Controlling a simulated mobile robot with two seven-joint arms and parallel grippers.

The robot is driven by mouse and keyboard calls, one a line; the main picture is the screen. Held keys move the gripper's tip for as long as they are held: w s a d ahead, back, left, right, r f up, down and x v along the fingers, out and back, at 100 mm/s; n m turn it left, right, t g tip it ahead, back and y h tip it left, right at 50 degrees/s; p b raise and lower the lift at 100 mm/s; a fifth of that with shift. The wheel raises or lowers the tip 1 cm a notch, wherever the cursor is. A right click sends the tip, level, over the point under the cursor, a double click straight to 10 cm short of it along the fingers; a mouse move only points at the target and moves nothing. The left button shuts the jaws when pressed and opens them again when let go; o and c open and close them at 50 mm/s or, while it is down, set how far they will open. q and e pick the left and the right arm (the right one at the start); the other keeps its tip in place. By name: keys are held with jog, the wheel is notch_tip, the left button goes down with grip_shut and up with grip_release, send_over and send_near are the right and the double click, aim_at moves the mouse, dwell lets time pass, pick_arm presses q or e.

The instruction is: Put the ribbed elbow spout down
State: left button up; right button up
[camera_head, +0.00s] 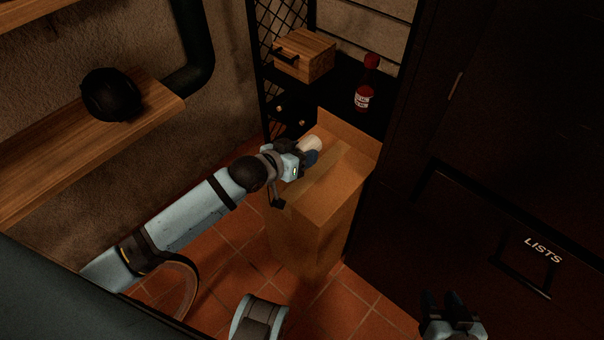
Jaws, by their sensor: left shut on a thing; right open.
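My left gripper (313,156) is shut on a small pale piece, the ribbed elbow spout (310,144). Only its pale rounded part shows; its ribs and bend cannot be made out. The gripper holds it over the back left part of a tan box-like stand (343,190). Whether the spout touches the stand's top cannot be told. My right gripper (443,298) is open and empty at the bottom right, in front of the dark cabinet.
A dark shelf behind the stand holds a red-capped bottle (364,88) and a wooden drawer box (305,55). A wooden wall shelf (60,150) with a round black object (110,95) is at left. A dark cabinet (480,130) fills the right. The stand's front top is clear.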

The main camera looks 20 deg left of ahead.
pick_arm(q)
jog(key=shift+f+b, duration=0.75)
jog(key=shift+f, duration=2.65)
jog(key=shift+f, duration=0.1)
jog(key=o, duration=1)
